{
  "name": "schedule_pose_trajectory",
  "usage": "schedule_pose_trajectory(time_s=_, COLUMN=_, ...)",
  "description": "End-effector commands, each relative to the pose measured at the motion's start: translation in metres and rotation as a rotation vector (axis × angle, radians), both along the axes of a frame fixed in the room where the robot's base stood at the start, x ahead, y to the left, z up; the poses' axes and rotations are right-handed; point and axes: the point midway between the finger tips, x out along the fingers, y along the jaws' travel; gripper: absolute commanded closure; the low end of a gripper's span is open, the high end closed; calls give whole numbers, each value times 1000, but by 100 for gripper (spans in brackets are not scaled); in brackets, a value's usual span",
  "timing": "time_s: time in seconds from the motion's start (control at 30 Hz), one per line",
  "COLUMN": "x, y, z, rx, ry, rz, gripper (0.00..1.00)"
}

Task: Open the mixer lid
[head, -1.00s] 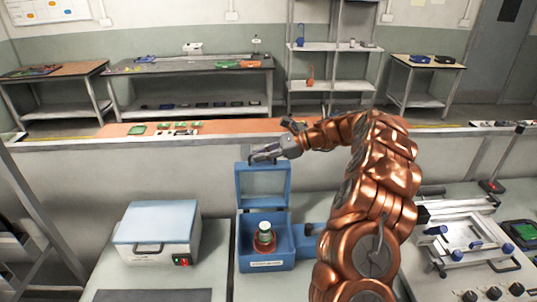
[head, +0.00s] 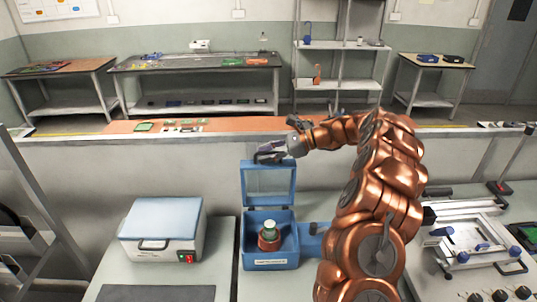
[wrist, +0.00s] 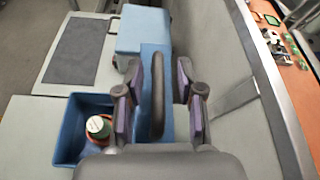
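The blue mixer (head: 271,262) stands on the bench with its lid (head: 269,181) raised upright at the back; the lid has a clear window. A flask with a white-green cap (head: 270,228) sits inside the box, and it also shows in the wrist view (wrist: 98,127). My gripper (head: 268,155) is at the top edge of the lid. In the wrist view my gripper (wrist: 158,105) is open, with one finger on each side of the dark lid handle (wrist: 157,90). Gaps show between the handle and both fingers.
A white-and-blue box device (head: 160,230) stands left of the mixer. A framed apparatus with knobs (head: 470,240) stands at the right. A low wall with an orange ledge (head: 210,126) runs behind the mixer. The space above the bench left of the lid is clear.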

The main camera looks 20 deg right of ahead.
Motion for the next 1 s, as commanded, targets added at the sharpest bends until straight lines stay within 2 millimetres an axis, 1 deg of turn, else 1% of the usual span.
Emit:
schedule_pose_trajectory(time_s=0.17, x=-4, y=-11, z=5, rx=0, ry=0, rz=-1, gripper=63)
schedule_pose_trajectory(time_s=0.27, x=-10, y=-25, z=10, rx=0, ry=0, rz=-1, gripper=63)
schedule_pose_trajectory(time_s=0.5, x=-26, y=-67, z=27, rx=-2, ry=-2, rz=-5, gripper=63)
schedule_pose_trajectory(time_s=0.63, x=-34, y=-85, z=35, rx=-3, ry=-2, rz=-3, gripper=63)
schedule_pose_trajectory(time_s=0.8, x=-40, y=-97, z=41, rx=-1, ry=0, rz=0, gripper=63)
schedule_pose_trajectory(time_s=1.0, x=-42, y=-103, z=43, rx=-1, ry=1, rz=1, gripper=63)
